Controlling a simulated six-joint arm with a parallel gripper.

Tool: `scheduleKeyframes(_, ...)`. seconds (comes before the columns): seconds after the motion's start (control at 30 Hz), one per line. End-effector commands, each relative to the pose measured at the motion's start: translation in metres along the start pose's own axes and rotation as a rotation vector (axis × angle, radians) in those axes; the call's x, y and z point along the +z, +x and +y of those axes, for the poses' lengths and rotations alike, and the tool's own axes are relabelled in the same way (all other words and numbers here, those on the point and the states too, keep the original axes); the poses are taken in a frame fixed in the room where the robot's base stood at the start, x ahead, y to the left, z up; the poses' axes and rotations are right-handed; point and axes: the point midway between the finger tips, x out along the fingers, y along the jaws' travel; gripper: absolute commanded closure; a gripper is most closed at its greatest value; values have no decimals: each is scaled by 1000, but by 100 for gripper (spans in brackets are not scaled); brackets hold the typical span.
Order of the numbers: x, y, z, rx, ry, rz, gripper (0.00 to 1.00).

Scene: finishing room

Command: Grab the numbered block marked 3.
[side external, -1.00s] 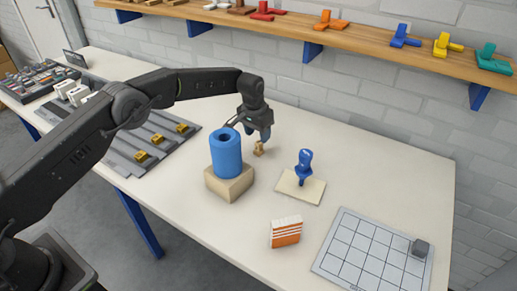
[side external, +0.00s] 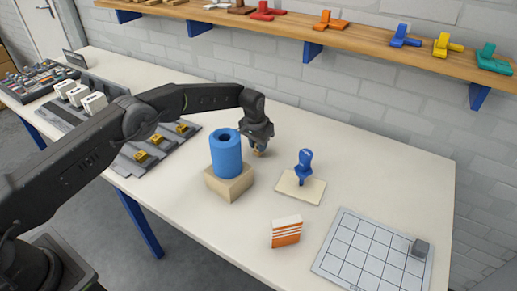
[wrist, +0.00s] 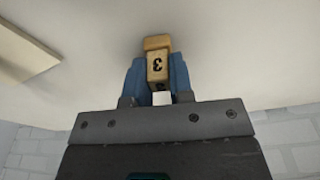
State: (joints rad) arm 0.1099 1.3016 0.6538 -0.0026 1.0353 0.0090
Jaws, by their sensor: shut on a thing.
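The numbered block marked 3 (wrist: 157,64) is a small wooden block with a black 3 on its face, between my gripper's two blue fingers in the wrist view. In the side view the block (side external: 258,154) shows only in small part below my gripper (side external: 258,146), at the table surface behind the blue cylinder. My gripper (wrist: 157,78) is shut on the block, with a finger on each side. I cannot tell whether the block still touches the table.
A blue cylinder (side external: 226,157) stands on a wooden base (side external: 229,188) close to my gripper. A blue stamp-like piece (side external: 304,165) stands on a pale pad (side external: 287,186). An orange-white block (side external: 286,232) and a gridded board (side external: 345,250) with a grey cube (side external: 420,248) are nearer the front.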

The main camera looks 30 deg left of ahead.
Motion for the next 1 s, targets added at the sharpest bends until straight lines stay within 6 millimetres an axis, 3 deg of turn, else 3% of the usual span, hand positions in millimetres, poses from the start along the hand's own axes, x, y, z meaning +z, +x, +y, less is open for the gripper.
scheduleKeyframes(0.17,0,0,0,0,0,0,100)
scheduleKeyframes(0.57,-1,-3,0,0,0,1,100)
scheduleKeyframes(0.77,-4,-21,0,-1,-1,3,100)
scheduleKeyframes(0.9,-8,-44,0,-1,-1,4,100)
scheduleKeyframes(1.0,-2,-50,-13,-2,-4,-2,100)
